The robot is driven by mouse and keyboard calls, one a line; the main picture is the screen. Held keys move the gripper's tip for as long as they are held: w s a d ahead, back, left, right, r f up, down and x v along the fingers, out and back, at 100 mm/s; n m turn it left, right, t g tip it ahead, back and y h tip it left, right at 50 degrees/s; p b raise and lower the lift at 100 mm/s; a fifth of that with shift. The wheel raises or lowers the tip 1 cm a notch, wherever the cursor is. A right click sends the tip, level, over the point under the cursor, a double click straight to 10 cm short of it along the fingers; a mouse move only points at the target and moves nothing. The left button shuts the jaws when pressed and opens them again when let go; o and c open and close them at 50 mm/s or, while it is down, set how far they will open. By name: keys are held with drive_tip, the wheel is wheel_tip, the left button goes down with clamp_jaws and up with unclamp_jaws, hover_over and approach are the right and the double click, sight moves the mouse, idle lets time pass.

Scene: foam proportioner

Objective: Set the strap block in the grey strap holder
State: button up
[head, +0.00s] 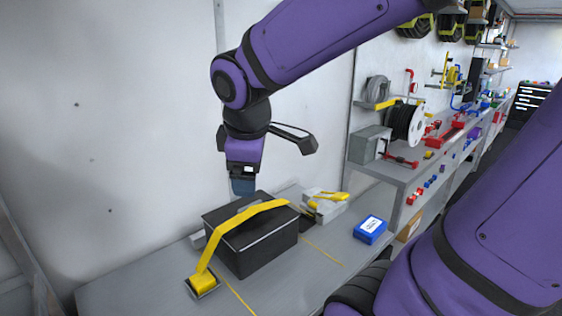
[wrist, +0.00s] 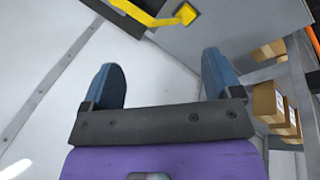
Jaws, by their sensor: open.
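The yellow strap block (head: 202,281) is at the strap's near end, at the front left of the table. It sits at a small grey strap holder (head: 213,290) whose rim shows around it; I cannot tell how deep it sits. The block also shows at the top of the wrist view (wrist: 186,13). The yellow strap (head: 234,222) runs over a black box (head: 270,249). My gripper (head: 243,186) is behind and above the box, apart from the block. In the wrist view my gripper (wrist: 162,78) has its blue fingers wide apart with nothing between them.
A blue box (head: 370,229) lies to the right on the grey table (head: 320,270). A wall rises behind my arm. A bench with a black reel (head: 404,124) is farther right.

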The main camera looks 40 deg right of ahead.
drive_tip(key=s+r+m+t+y, duration=0.2)
drive_tip(key=s+r+m, duration=0.2)
drive_tip(key=s+m, duration=0.4)
drive_tip(key=shift+s+d+m, duration=0.15)
drive_tip(key=shift+s+m, duration=0.1)
drive_tip(key=shift+m, duration=0.15)
